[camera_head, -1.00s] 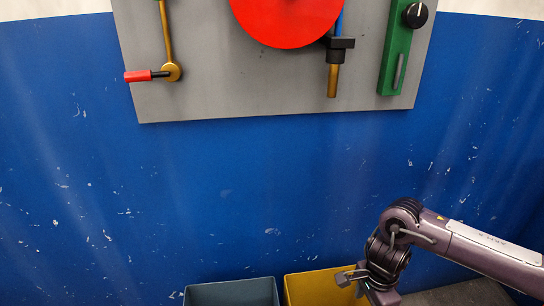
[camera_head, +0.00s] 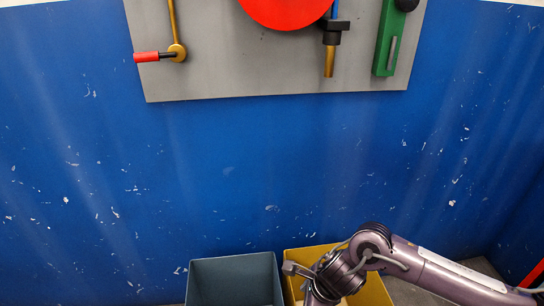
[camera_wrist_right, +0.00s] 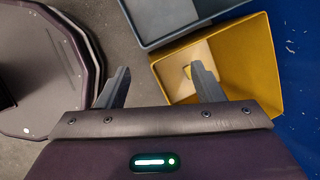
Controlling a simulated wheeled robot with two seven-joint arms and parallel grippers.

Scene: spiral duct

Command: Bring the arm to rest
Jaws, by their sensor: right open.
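My right arm (camera_head: 400,262) comes in from the right in the head view and bends down over the yellow bin. In the right wrist view my right gripper (camera_wrist_right: 160,76) is open, its two fingers apart with nothing between them. Grey floor shows between the fingers, and the right fingertip overlaps the yellow bin in the picture. In the head view the gripper is mostly hidden or cut off by the bottom edge. My left gripper is in neither view.
A blue-grey bin (camera_head: 235,268) stands left of the yellow bin (camera_head: 372,292). The yellow bin also shows in the wrist view (camera_wrist_right: 250,62), with a pale wooden-looking surface inside. Above, a grey panel (camera_head: 230,75) carries a red disc, levers and a green fitting on the blue wall.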

